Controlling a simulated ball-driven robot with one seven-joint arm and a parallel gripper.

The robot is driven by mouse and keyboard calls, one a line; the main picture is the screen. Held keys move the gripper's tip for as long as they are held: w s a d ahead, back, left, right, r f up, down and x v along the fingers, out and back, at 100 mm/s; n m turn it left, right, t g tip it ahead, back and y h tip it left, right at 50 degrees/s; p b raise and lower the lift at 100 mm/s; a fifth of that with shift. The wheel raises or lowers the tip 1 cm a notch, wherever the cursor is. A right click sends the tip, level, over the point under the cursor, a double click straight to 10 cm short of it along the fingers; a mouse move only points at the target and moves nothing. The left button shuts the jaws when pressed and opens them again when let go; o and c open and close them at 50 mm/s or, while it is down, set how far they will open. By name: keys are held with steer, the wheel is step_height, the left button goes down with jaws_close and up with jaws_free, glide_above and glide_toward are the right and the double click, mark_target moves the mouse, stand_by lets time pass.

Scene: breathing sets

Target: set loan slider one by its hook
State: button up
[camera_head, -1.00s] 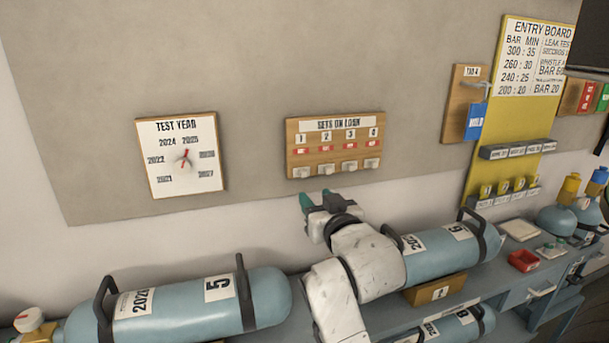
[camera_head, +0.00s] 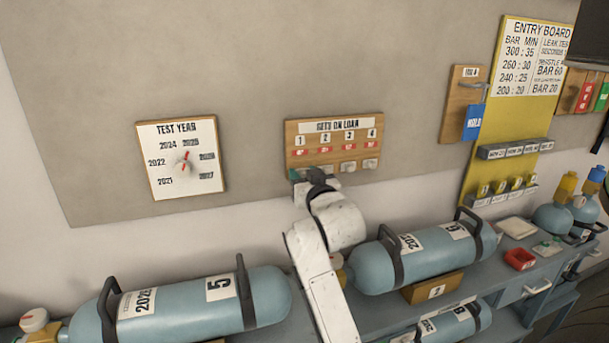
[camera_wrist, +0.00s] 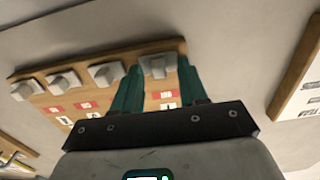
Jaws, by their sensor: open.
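The wooden "SETS ON LOAN" board (camera_head: 333,126) hangs on the wall, with numbered columns, red tags and a row of grey slider hooks along its lower edge. My gripper (camera_head: 308,176) is at the board's lower left corner, below number 1, and hides the hook of slider one in the head view. In the wrist view, where the board appears upside down, the grey hook of loan slider one (camera_wrist: 157,67) sits between the two green fingers of my open gripper (camera_wrist: 159,72). Whether either finger touches the hook I cannot tell. The other hooks (camera_wrist: 103,74) lie to the left there.
The "TEST YEAR" dial board (camera_head: 181,158) hangs to the left. Blue cylinders (camera_head: 190,303) lie on the bench (camera_head: 508,268) below. A wooden panel with a blue tag (camera_head: 473,122) and the yellow entry board (camera_head: 508,150) are to the right. The wall between the boards is clear.

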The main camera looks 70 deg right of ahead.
jaws_close()
stand_by(0.4)
